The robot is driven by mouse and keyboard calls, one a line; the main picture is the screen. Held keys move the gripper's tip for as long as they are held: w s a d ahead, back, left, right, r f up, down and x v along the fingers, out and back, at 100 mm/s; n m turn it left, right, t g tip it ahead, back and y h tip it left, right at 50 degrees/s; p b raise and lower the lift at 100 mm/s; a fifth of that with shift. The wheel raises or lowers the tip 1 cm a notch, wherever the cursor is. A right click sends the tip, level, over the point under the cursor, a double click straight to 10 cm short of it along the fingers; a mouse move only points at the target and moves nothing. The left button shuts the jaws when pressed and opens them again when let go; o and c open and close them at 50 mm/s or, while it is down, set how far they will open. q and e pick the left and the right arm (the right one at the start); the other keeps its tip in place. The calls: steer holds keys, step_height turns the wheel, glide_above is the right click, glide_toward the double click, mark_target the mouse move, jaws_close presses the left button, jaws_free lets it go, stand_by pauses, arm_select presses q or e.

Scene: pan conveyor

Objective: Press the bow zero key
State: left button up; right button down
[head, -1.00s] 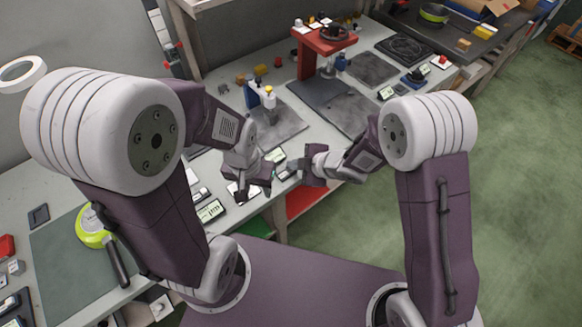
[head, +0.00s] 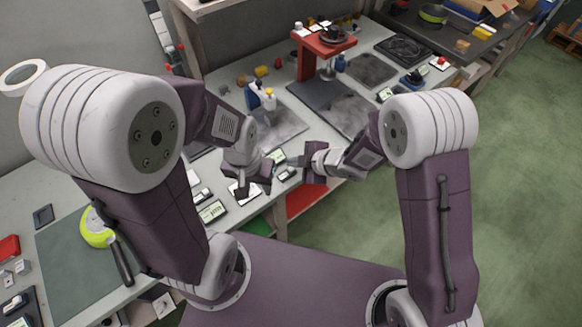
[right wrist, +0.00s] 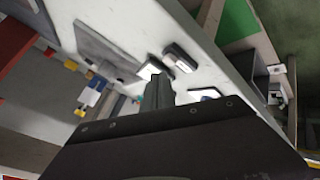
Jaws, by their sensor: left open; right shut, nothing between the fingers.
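A small dark key box (head: 287,174) lies at the bench's front edge, beside a small display (head: 278,157); no label is readable, so I cannot tell whether it carries the bow zero key. In the right wrist view a dark key box (right wrist: 180,57) lies beside a pale display (right wrist: 152,68). My right gripper (head: 292,160) is shut and empty just beside the key box and display; its fingers (right wrist: 158,92) point at the display in the wrist view. Contact cannot be told. My left gripper (head: 253,191) is open and empty over a white panel (head: 247,193) to the left.
Another display (head: 212,211) sits further left. A blue-and-white post fixture (head: 262,97) stands on a grey plate (head: 285,125) behind the grippers. A red press stand (head: 324,42) rises further back. A green-yellow pan (head: 97,228) lies at the left.

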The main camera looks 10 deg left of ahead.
step_height(320, 180, up, 5)
steer(key=p, duration=0.4)
stand_by(0.7)
